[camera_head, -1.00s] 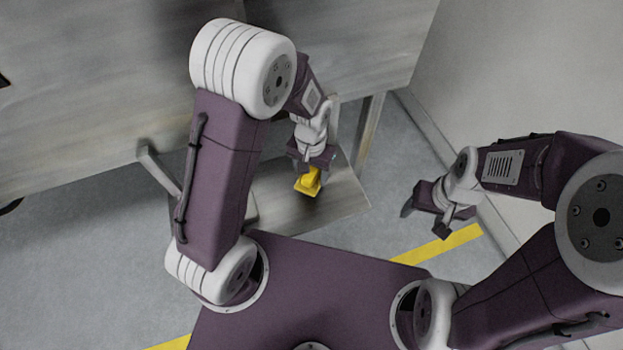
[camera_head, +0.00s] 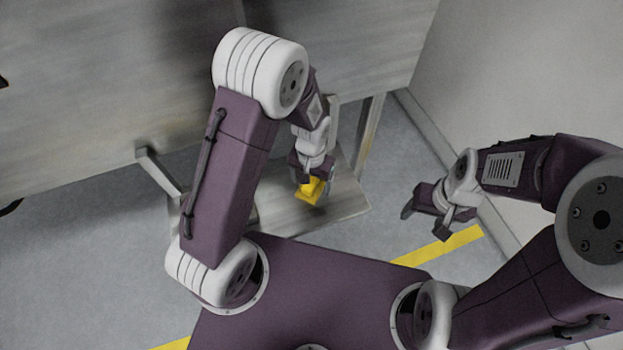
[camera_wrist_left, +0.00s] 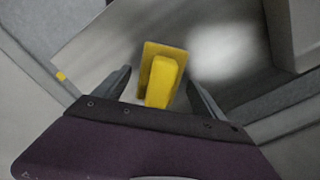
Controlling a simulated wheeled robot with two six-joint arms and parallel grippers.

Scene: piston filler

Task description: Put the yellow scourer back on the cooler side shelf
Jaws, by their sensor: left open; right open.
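The yellow scourer (camera_head: 309,192) rests on the metal side shelf (camera_head: 343,203), close to the shelf's front edge. It is a flat yellow pad with a raised yellow grip on top. In the left wrist view the scourer (camera_wrist_left: 162,78) sits between the two dark fingers of my left gripper (camera_wrist_left: 160,88), with a gap on each side. My left gripper (camera_head: 311,178) is open, just above and around the scourer. My right gripper (camera_head: 428,212) is open and empty, off to the right of the shelf above the floor.
A large metal cabinet (camera_head: 100,90) stands behind the shelf, with metal legs (camera_head: 369,130). A pale wall (camera_head: 510,70) bounds the right side. Yellow tape (camera_head: 440,243) marks the grey floor. The shelf is bare to the right of the scourer.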

